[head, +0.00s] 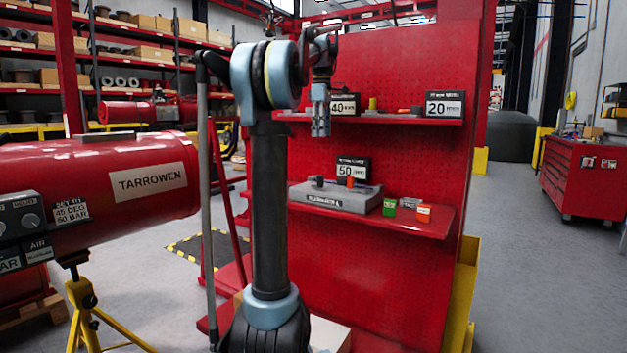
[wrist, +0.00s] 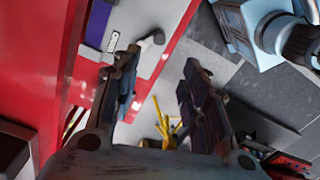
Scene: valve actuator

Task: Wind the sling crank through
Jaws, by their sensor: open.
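My gripper (head: 320,130) hangs fingers-down in front of the red pegboard rack (head: 400,90), above its lower shelf. In the wrist view its two fingers (wrist: 160,68) stand apart with nothing between them. A large red cylinder labelled TARROWEN (head: 152,182) lies level at the left, well apart from the gripper. A dark control panel (head: 25,225) with knobs is at its near side, cut by the left edge. I cannot make out a sling crank in either view.
The lower shelf (head: 432,222) carries a grey block (head: 335,197), a "50" sign (head: 352,170) and small green and orange blocks. The upper shelf (head: 395,120) has "40" and "20" signs. A yellow tripod (head: 85,315) stands at left. Floor is clear at right, before a red cabinet (head: 580,180).

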